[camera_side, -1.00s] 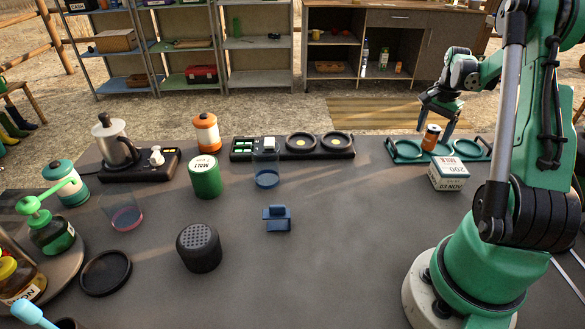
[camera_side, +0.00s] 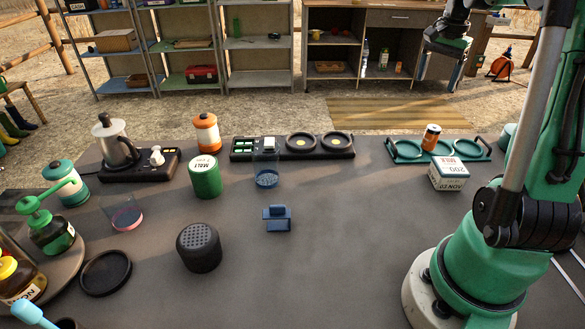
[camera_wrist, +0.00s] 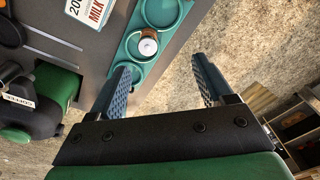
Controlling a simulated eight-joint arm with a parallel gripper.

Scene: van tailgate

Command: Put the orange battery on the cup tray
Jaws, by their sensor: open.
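In the wrist view the battery's top (camera_wrist: 148,46) shows silver and brown, on the tray (camera_wrist: 157,73) just beyond my fingers. My gripper (camera_side: 447,62) is high above and behind the tray in the side view, apart from the battery. In the wrist view my gripper (camera_wrist: 163,82) has its two fingers wide apart with nothing between them.
A milk carton (camera_side: 449,174) stands right in front of the tray. A black charger base (camera_side: 293,148) with round pads lies to its left. A green malt can (camera_side: 205,177), a dark speaker-like cylinder (camera_side: 199,248) and a blue holder (camera_side: 277,218) stand farther left. The middle right of the table is clear.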

